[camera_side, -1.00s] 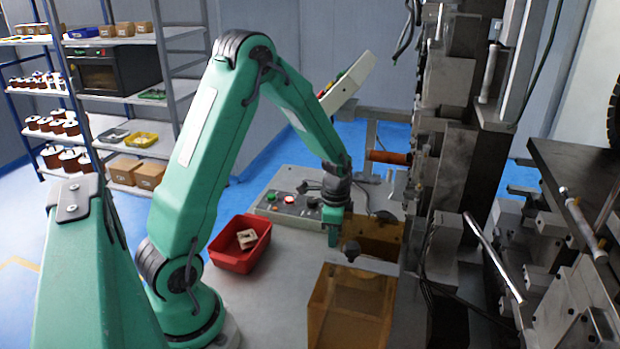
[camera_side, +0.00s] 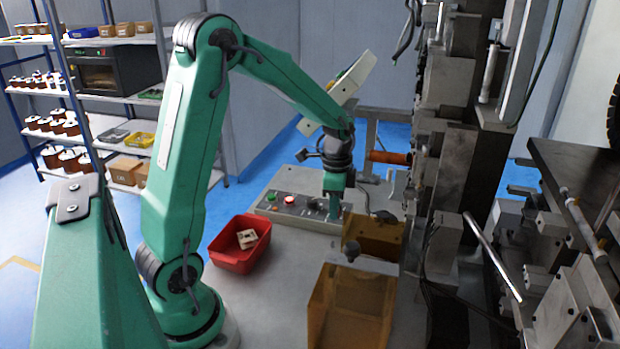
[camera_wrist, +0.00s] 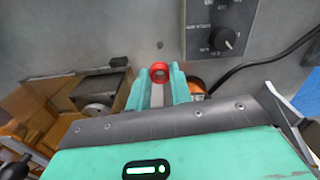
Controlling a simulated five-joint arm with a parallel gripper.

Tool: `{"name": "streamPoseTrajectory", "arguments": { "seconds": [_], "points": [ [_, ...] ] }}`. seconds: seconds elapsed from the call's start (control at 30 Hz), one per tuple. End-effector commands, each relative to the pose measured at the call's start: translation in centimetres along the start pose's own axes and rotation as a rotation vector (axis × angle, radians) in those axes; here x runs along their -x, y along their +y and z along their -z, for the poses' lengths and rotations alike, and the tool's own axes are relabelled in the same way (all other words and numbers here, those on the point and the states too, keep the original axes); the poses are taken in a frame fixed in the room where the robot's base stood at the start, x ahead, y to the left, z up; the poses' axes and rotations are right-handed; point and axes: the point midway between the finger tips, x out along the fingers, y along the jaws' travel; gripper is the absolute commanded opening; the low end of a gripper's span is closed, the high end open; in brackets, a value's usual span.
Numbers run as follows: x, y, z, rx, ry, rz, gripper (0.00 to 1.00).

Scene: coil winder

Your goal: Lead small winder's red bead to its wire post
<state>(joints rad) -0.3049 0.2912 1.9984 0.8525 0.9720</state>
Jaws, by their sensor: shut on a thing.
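The red bead (camera_wrist: 160,70) shows in the wrist view as a small ring between the tips of my gripper (camera_wrist: 160,80). The two green fingers are shut on it. In the side view my gripper (camera_side: 335,212) points down in front of the grey control box, behind the amber bins; the bead is too small to make out there. No wire post can be told for certain in either view. A coppery piece (camera_wrist: 196,86) shows beside the right finger in the wrist view.
A control box (camera_side: 290,208) with lit buttons stands behind my gripper. Amber bins (camera_side: 322,305) and a knobbed grey bracket (camera_side: 370,264) lie nearer the camera. A red tray (camera_side: 235,262) sits left. Dark machinery (camera_side: 440,180) rises at right. Bare table lies between tray and bins.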

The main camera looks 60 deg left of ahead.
Motion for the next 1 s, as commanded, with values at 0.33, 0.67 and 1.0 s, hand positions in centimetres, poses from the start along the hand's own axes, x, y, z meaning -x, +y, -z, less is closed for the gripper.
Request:
{"name": "streamPoseTrajectory", "arguments": {
  "seconds": [0.33,0.67,1.0],
  "points": [
    [0.0,0.0,0.0,-0.001,0.000,0.000,0.00],
    [1.8,0.1,3.0,-0.096,0.002,0.003,0.00],
    [6.2,1.8,9.4,-0.317,0.002,0.003,0.00]
  ]
}}
